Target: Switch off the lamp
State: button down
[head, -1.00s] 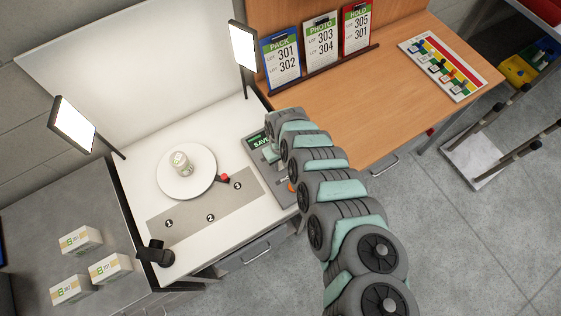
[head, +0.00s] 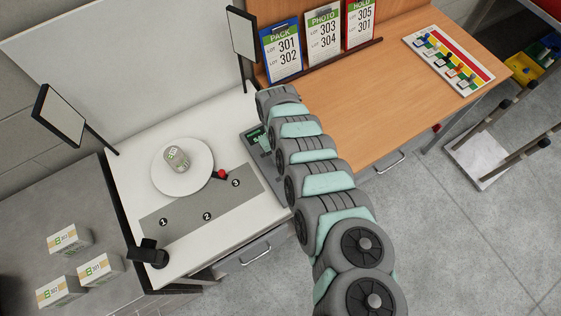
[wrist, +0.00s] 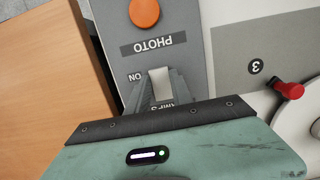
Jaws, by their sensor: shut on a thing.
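Two square lamp heads on dark stands, a left one (head: 60,117) and a right one (head: 243,34), flank the white photo table. In the wrist view, a grey control panel (wrist: 188,55) carries an orange button, an upside-down PHOTO label, an ON mark and a partly covered label ending in MPS. My gripper (wrist: 160,84) is over the panel, shut on a pale metal switch lever (wrist: 160,80) between ON and that label. In the head view my arm hides the gripper and most of the panel.
A white turntable (head: 163,185) holds a small can (head: 176,159), with a red knob (head: 221,174) beside it. A grey numbered strip (head: 185,215) lies in front. White boxes stand at lower left. A wooden desk (head: 375,90) with clipboards is at right.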

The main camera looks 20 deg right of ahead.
jog(key=b, duration=0.3)
jog(key=shift+w+f+g+b, duration=0.2)
jog(key=shift+f+g+b, duration=0.15)
jog(key=shift+g, duration=0.05)
jog(key=shift+s+r+b, duration=0.1)
jog(key=shift+r+b, duration=0.2)
jog(key=shift+r, duration=0.1)
jog(key=c, duration=1.1)
grip_release()
jog(key=b+v, duration=0.1)
jog(key=v, duration=1)
jog(key=shift+a+f, duration=0.1)
